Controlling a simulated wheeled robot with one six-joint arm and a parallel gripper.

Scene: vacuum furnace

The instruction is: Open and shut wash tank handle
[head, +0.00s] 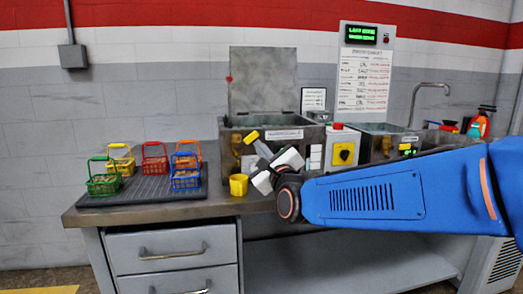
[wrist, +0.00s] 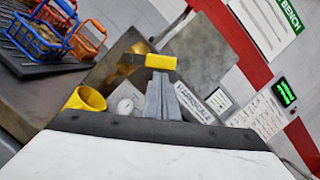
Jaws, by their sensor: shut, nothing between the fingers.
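The wash tank (head: 232,134) stands on the bench with its grey lid (head: 262,80) raised upright; the lid also shows in the wrist view (wrist: 205,50). My gripper (head: 260,148) is in front of the tank, pointing up and to the left. In the wrist view, its grey fingers (wrist: 164,82) are shut together with nothing between them. A yellow block (wrist: 162,61) with a dark bar beside it shows at the fingertips; I cannot tell whether it is the handle or touches the fingers. My wrist hides part of the tank front.
Several coloured wire baskets (head: 155,163) stand on a dark mat (head: 100,199) at the left. A yellow cup (head: 238,185) is close below my gripper. A control box (head: 343,149) with a red button is right of the tank. A tap (head: 428,88) stands further right.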

